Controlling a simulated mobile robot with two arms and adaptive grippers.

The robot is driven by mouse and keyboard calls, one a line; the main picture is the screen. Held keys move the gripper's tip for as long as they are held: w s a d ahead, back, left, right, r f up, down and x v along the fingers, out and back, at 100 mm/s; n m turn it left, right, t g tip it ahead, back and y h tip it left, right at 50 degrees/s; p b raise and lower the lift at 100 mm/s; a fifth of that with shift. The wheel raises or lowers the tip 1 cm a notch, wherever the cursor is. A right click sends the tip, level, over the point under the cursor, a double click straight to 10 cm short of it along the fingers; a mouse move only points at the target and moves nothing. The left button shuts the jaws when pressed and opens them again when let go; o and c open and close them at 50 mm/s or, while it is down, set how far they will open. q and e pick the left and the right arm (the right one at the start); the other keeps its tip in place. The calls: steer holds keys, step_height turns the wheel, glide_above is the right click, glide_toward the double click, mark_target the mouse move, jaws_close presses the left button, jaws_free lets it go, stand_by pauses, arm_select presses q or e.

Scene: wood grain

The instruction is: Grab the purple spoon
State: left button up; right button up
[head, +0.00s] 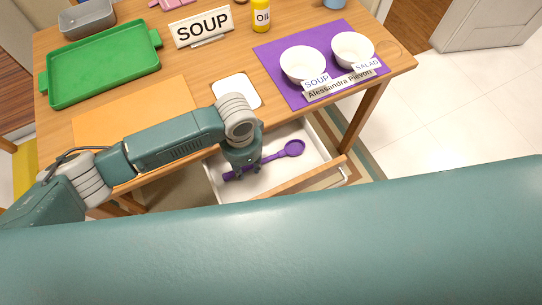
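The purple spoon (293,148) lies in the open white drawer (315,150) under the table. Its round bowl is at the right and its handle runs down to the left. My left gripper (247,174) reaches down into the drawer over the handle. Its fingertips look apart, with the handle at or just below them; contact is not clear. The gripper hides part of the handle. My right gripper is not in view.
The wooden table (215,65) bears a green tray (105,62), a SOUP sign (202,27), a yellow bottle (261,15) and a purple mat (283,80) with two white bowls. The drawer's wooden front (300,180) stands nearest me. Open floor (460,105) lies to the right.

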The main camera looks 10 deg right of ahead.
arm_select(q)
steer(key=shift+c, duration=0.3)
steer(key=c, duration=0.7)
steer(key=shift+r, duration=0.15)
